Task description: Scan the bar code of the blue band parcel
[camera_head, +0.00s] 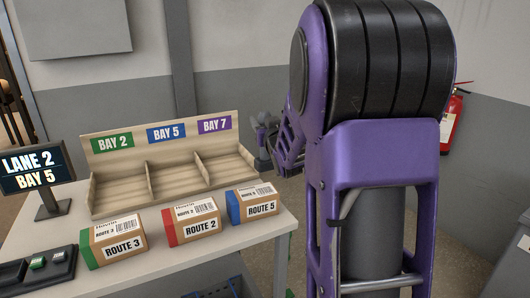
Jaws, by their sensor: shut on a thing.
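The blue band parcel (253,203) is a small brown box with a blue left end. It lies at the right of the table's front row, with a white label reading ROUTE 5 and a bar code on top. My gripper (264,142) shows small behind the table's right end, left of my large purple arm. It is partly hidden and apart from the parcel. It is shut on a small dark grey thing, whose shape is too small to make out.
A red band parcel (191,222) and a green band parcel (113,243) stand beside it on the table (190,262). Behind is a wooden rack (116,196) marked BAY 2, BAY 5 and BAY 7. A screen (35,168) reads LANE 2, BAY 5. A button box (62,262) sits front left.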

